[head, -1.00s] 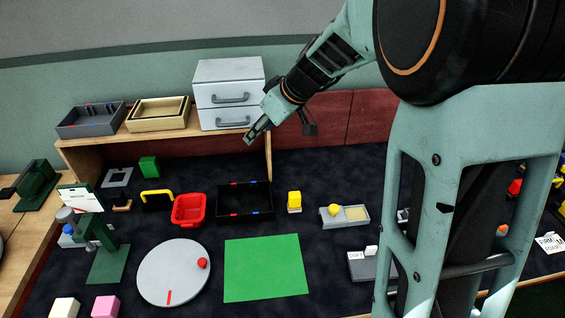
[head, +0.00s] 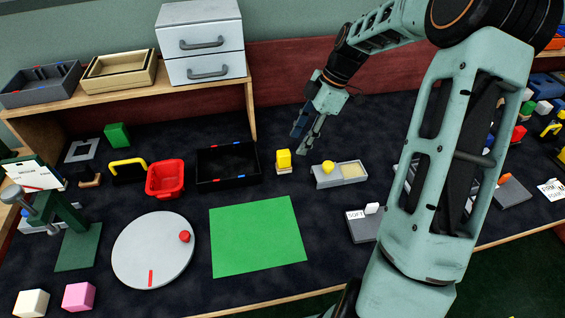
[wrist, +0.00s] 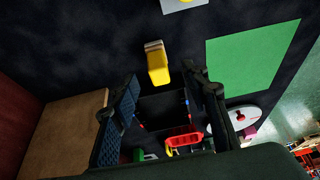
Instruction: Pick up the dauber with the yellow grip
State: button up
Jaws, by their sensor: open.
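A yellow block-shaped grip on a pale base, which looks like the dauber (head: 283,161), stands upright on the dark table right of the black tray. In the wrist view the dauber (wrist: 158,66) shows ahead of the fingers, near the middle. My gripper (head: 300,143) is open and empty, above the table and a little up and right of the dauber in the head view. Its two fingers (wrist: 163,82) show spread apart in the wrist view, with nothing between them. The gripper does not appear to touch the dauber.
The black tray (head: 201,180) and red bin (head: 165,180) are left of the dauber. A grey tray (head: 323,183) with a yellow ball (head: 328,167) is close on its right. A green sheet (head: 258,238) lies in front. The wooden shelf (head: 251,110) carries drawers (head: 203,55).

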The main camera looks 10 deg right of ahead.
aim_at(286, 152)
jog(key=x, duration=0.3)
jog(key=shift+a+f, duration=0.1)
jog(key=a+f, duration=0.2)
jog(key=f, duration=0.1)
jog(key=shift+w+a+f+b, duration=0.15)
jog(key=shift+w+a+b, duration=0.1)
jog(key=shift+a+b, duration=0.15)
jog(key=shift+a+f, duration=0.2)
jog(key=shift+f, duration=0.35)
jog(key=shift+c, duration=0.6)
grip_shut()
